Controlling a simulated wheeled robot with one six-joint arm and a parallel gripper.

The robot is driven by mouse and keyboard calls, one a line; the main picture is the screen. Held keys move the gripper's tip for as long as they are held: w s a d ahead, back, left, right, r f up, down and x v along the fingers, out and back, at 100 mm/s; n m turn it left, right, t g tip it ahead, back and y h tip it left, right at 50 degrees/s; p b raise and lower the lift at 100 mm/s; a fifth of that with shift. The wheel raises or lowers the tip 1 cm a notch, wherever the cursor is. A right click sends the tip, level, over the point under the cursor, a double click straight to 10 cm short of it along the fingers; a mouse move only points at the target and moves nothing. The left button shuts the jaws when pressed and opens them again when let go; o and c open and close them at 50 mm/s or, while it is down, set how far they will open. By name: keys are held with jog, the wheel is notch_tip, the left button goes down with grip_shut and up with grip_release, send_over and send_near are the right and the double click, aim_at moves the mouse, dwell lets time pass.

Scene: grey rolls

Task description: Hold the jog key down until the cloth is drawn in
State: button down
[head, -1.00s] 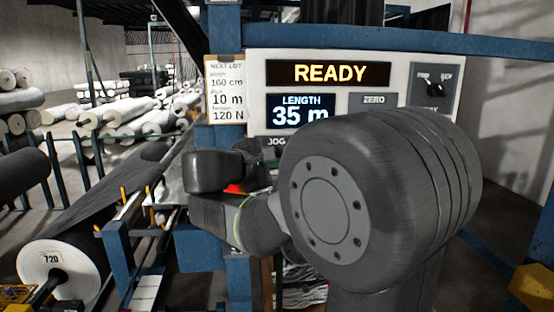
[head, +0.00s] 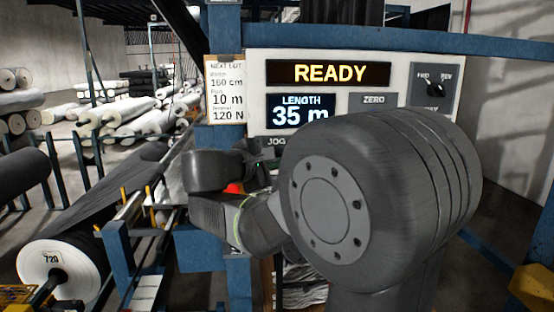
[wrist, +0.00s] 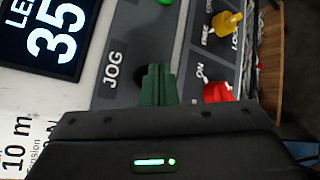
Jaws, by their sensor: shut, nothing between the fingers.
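In the wrist view my gripper (wrist: 157,85) is shut, its dark green fingers together and empty, with the tips over the control panel just right of the JOG label (wrist: 113,68). The jog key is hidden behind the fingers, so I cannot tell whether they touch it or press it. In the head view my arm covers most of the lower panel. The panel display (head: 316,73) reads READY, and the length display (head: 300,112) reads 35 m. Dark cloth (head: 95,195) stretches back along the machine at left, above a large roll (head: 60,262) marked 720.
In the wrist view a red knob (wrist: 218,92) marked ON and a yellow knob (wrist: 227,22) stand right of my fingers. In the head view a selector (head: 435,88) marked FWD and REV sits at the panel's upper right. A lot card (head: 227,92) hangs at left.

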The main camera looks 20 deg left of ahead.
jog(key=shift+w, duration=0.15)
jog(key=shift+w+a, duration=0.2)
jog(key=shift+w, duration=0.05)
jog(key=shift+w+a, duration=0.25)
jog(key=shift+w, duration=0.05)
dwell(0.8)
dwell(4.9)
jog(key=shift+s+d, duration=0.45)
jog(key=shift+s, duration=0.25)
jog(key=shift+s+d+b, duration=0.25)
jog(key=shift+s+d, duration=0.2)
jog(key=shift+s, duration=0.25)
jog(key=shift+s+d+b, duration=0.25)
jog(key=shift+s+d, duration=0.15)
jog(key=shift+s, duration=0.3)
jog(key=shift+s+d+b, duration=0.25)
jog(key=shift+s+d, duration=0.2)
jog(key=shift+s, duration=0.25)
